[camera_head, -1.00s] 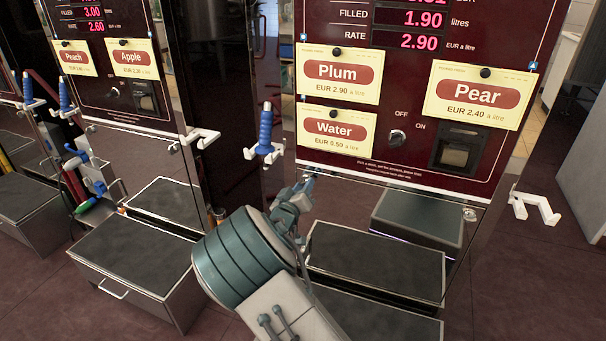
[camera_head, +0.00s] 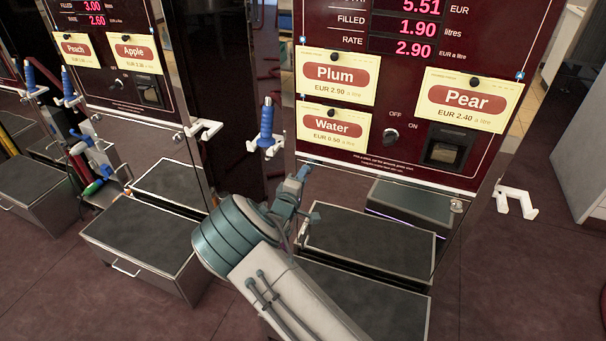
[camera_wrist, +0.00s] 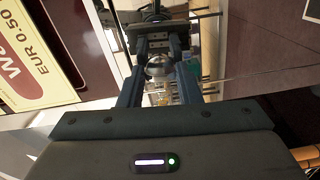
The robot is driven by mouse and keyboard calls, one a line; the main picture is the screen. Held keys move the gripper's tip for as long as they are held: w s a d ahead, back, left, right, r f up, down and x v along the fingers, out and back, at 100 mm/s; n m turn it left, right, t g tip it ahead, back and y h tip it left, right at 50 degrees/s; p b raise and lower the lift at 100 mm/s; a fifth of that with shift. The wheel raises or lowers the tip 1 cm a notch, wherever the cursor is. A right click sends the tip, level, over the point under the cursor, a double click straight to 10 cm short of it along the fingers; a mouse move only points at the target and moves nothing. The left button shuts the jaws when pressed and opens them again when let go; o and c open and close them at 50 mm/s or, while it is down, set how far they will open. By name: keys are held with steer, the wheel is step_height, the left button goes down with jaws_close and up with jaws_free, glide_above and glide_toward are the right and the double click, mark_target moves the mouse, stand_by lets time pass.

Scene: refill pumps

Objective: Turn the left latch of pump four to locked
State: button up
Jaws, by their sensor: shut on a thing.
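The dark red pump panel (camera_head: 375,155) with Plum, Pear and Water cards stands at the right; no pump number shows. My gripper (camera_head: 304,172) is at its lower left corner, below the Water card, and largely covers the left latch there. In the wrist view, my gripper's two dark fingers (camera_wrist: 159,72) are shut on a round metal knob, the left latch (camera_wrist: 158,66). The latch's exact turn is hard to tell. The same panel's right latch (camera_head: 457,205) is small and metallic at its lower right.
A blue-handled nozzle (camera_head: 266,125) hangs on a white holder left of the panel. An empty white holder (camera_head: 516,201) is at the right. A dark-topped metal box (camera_head: 355,242) stands below the panel. Another pump (camera_head: 125,85) stands to the left.

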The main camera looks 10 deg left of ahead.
steer(key=shift+n, duration=0.6)
steer(key=shift+p, duration=0.3)
steer(key=o, duration=1)
steer(key=s, duration=0.4)
steer(key=s+a, duration=0.1)
steer(key=s, duration=0.4)
steer(key=s+a, duration=0.1)
steer(key=s, duration=0.3)
steer(key=shift+s+r, duration=0.1)
steer(key=shift+s, duration=0.25)
